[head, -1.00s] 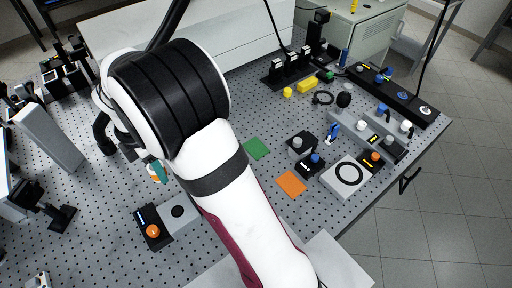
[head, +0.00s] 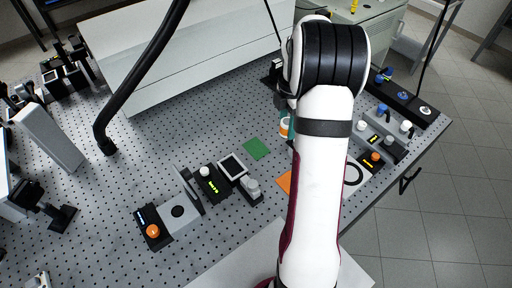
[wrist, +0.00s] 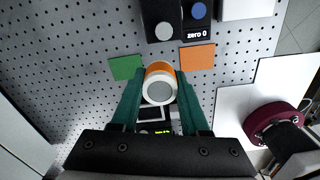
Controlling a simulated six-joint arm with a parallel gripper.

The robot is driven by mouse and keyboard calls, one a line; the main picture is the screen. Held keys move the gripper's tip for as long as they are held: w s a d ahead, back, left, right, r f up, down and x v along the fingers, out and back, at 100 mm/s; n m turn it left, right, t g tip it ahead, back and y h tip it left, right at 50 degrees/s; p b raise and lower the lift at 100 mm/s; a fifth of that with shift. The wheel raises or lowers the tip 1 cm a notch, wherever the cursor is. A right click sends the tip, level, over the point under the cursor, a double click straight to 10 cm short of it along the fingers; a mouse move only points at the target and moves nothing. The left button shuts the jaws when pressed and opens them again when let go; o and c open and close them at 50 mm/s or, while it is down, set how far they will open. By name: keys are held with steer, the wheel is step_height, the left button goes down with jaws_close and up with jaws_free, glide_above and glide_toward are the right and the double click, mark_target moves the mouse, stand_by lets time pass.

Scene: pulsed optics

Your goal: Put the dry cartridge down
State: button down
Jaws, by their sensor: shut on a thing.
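The cartridge (wrist: 159,91), an orange cylinder with a white rim and grey end face, is between the green fingers of my gripper (wrist: 160,78). My gripper is shut on it. In the head view the cartridge (head: 284,128) shows just left of my arm, with most of the gripper hidden behind the arm. A green square (wrist: 126,67) and an orange square (wrist: 197,57) lie flat on the table beyond the cartridge in the wrist view. In the head view the green square (head: 256,148) is in full view; the orange square (head: 284,182) is partly hidden by my arm.
The perforated table (head: 110,185) has free room at left. A box with a green display (head: 211,184), a dark-topped pad (head: 232,166) and a grey-knobbed box (head: 251,189) stand left of my arm. A box reading zero 0 (wrist: 198,20) stands beyond the orange square.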

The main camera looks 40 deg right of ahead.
steer(key=w+a+f, duration=0.1)
steer(key=w+f, duration=0.1)
steer(key=w+a+f, duration=0.1)
steer(key=w+f, duration=0.1)
steer(key=w, duration=0.1)
steer(key=w+a+f, duration=0.1)
steer(key=w+f, duration=0.2)
steer(key=shift+w+a, duration=0.25)
steer(key=shift+a, duration=0.05)
glide_above(256, 148)
step_height(256, 148, down, 4)
steer(key=shift+f, duration=0.1)
steer(key=shift+f, duration=0.1)
steer(key=shift+c, duration=2)
jaws_free()
